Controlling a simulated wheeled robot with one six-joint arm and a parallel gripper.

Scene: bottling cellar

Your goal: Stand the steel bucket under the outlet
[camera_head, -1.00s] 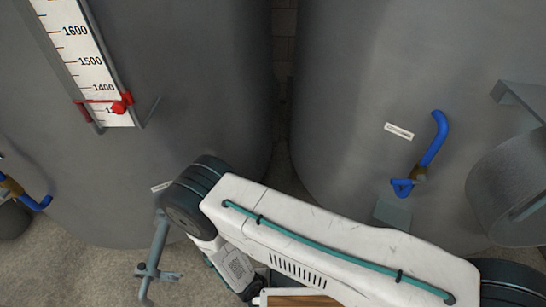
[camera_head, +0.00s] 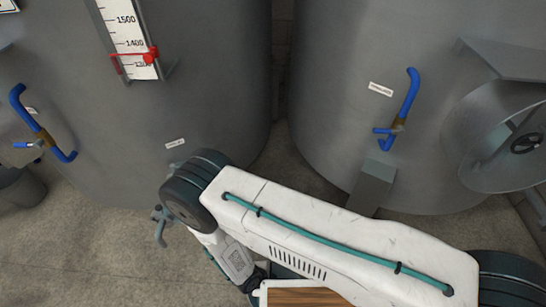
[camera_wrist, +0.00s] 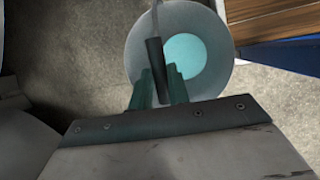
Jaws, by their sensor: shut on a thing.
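The steel bucket (camera_wrist: 222,50) hangs below my gripper (camera_wrist: 160,88) in the wrist view, seen from above. It is round and grey, with a pale turquoise disc at its bottom; I cannot tell whether that is liquid. My gripper's green jaws are shut on the dark grip of its handle (camera_wrist: 156,65). In the head view the bucket and jaws are hidden. Two outlets with blue handles show there: one on the left tank (camera_head: 45,135), one on the right tank (camera_head: 397,122). Which outlet is meant cannot be told.
A dark round vessel (camera_head: 22,188) stands on the floor at the far left, below the left outlet. A round open hatch (camera_head: 510,140) juts out at right. A wooden surface (camera_wrist: 270,20) lies beside the bucket. Floor at left is clear.

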